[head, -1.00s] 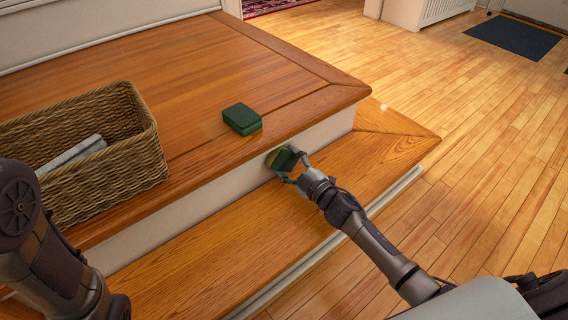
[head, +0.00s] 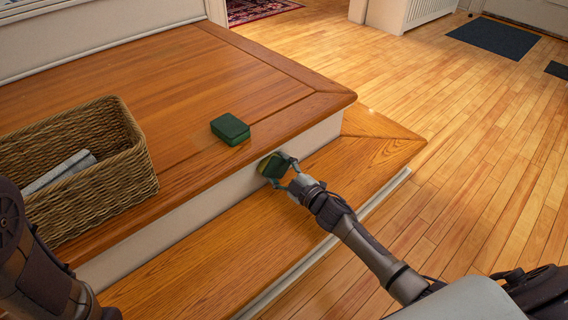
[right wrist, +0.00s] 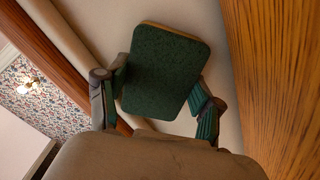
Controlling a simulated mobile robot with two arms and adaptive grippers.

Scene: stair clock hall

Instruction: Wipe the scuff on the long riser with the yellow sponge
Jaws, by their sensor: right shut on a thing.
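My right gripper (head: 283,175) is shut on the yellow sponge (head: 272,165) at the long riser (head: 215,193), the pale face between the upper landing and the lower step. In the right wrist view the sponge (right wrist: 163,72) shows a dark green face with a thin yellow edge. Its far side faces the riser (right wrist: 205,42); I cannot tell how firmly it touches. The fingers (right wrist: 160,105) hold it on opposite sides. No scuff shows; the sponge may cover it. Part of my left arm is at lower left; its gripper is out of view.
A dark green block (head: 230,129) lies on the wooden landing (head: 150,75) near its edge. A wicker basket (head: 105,195) with a grey item inside stands at left. The lower step (head: 225,240) is bare. Open wood floor (head: 470,150) lies to the right.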

